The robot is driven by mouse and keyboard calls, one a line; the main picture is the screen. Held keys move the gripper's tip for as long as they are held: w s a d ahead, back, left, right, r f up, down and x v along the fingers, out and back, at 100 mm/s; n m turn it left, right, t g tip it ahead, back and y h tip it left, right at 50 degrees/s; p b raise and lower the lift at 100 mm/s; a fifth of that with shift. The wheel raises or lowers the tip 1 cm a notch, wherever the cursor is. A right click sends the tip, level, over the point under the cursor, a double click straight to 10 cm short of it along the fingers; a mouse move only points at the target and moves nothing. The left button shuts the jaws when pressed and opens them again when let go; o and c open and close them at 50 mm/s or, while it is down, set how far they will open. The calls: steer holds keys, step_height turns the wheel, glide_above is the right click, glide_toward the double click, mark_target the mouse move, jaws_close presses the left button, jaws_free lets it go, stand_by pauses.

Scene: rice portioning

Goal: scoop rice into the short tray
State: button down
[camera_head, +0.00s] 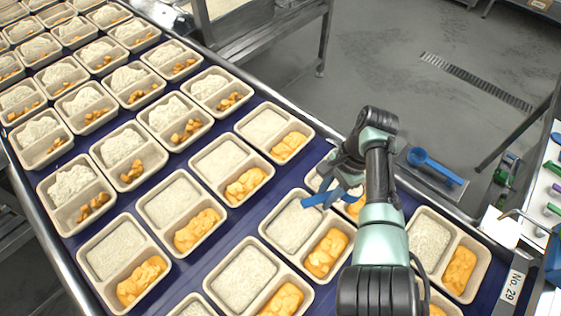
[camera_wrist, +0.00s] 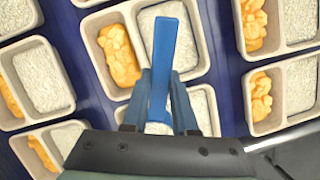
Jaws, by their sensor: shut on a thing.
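Two-compartment beige trays hold rice on one side and yellow-orange food on the other. My gripper (camera_head: 336,186), also in the wrist view (camera_wrist: 158,108), is shut on a blue utensil (camera_head: 318,198). Its flat blue handle stretches away from the fingers in the wrist view (camera_wrist: 167,45); its working end is hidden there. The gripper is above the tray (camera_head: 263,231) with a flat rice bed. A tray (camera_head: 309,181) behind it is partly hidden by my arm. Under the gripper in the wrist view is a tray (camera_wrist: 106,88) with rice and orange food. I cannot tell which tray is short.
A second blue scoop (camera_head: 432,164) lies on a metal plate (camera_head: 415,178) beside the belt. The blue belt (camera_head: 150,206) carries several rows of trays; far-left ones hold mounded rice. A bench with coloured-handled tools (camera_head: 549,185) stands at the right. The grey floor beyond is open.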

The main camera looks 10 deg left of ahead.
steer(key=w+a+m+t+p, duration=0.3)
steer(key=w+m, duration=0.4)
steer(key=m, duration=0.4)
steer(key=a+f+m+t+h+p, duration=0.2)
steer(key=a+f+m+p, duration=0.1)
steer(key=a+m, duration=0.55)
steer(key=s+d+r+t+y+b, duration=0.5)
steer(key=t+b, duration=0.9)
steer(key=b, duration=0.9)
steer(key=s+r+y, duration=0.1)
steer(key=s+r, duration=0.2)
steer(key=s, duration=0.2)
steer(key=shift+d+y, duration=0.2)
steer(key=shift+y, duration=0.2)
steer(key=shift+r+t, duration=0.1)
steer(key=shift+t, duration=0.2)
